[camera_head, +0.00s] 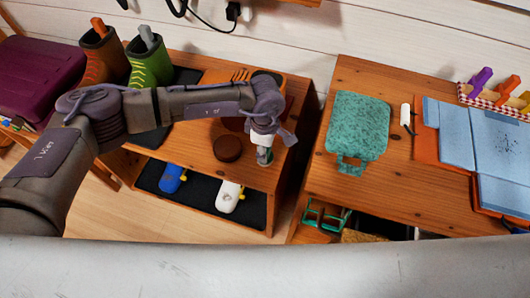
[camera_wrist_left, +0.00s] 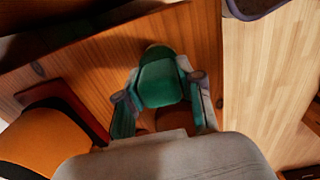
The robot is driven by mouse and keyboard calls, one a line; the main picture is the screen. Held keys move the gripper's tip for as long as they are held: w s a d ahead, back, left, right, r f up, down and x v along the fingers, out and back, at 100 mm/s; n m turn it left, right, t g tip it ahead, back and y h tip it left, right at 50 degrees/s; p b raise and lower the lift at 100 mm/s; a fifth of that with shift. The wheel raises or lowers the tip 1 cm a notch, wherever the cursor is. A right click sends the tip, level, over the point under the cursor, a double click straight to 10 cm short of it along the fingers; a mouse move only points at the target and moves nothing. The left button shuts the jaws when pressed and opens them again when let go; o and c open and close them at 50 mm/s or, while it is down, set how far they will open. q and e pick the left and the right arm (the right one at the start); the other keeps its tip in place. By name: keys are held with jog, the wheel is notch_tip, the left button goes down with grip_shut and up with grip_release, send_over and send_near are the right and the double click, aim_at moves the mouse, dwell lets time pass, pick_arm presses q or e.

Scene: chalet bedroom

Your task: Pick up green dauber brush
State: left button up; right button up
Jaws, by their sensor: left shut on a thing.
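The green dauber brush (camera_wrist_left: 160,84) is between the two fingers of my left gripper (camera_wrist_left: 163,101) in the left wrist view. The gripper is shut on it. In the head view my left gripper (camera_head: 264,150) points down over the front right part of the wooden bench, with a small bit of green (camera_head: 264,157) showing at its tips. The rest of the brush is hidden by the gripper there. I cannot tell whether the brush touches the bench top. My right gripper is not in view.
A round brown tin (camera_head: 227,148) stands left of the gripper on the bench (camera_head: 205,165). Orange (camera_head: 101,58) and green boots (camera_head: 149,63) stand at the back left. Across a gap, a right-hand table (camera_head: 400,185) holds a teal patterned item (camera_head: 357,124) and blue cloths (camera_head: 500,140).

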pick_arm(q)
jog(key=shift+c, duration=0.5)
jog(key=shift+r, duration=0.1)
notch_tip(320, 180, up, 10)
jog(key=shift+f+b, duration=0.2)
jog(key=shift+b, duration=0.2)
jog(key=shift+r, duration=0.15)
jog(key=shift+a, duration=0.1)
dwell(1.1)
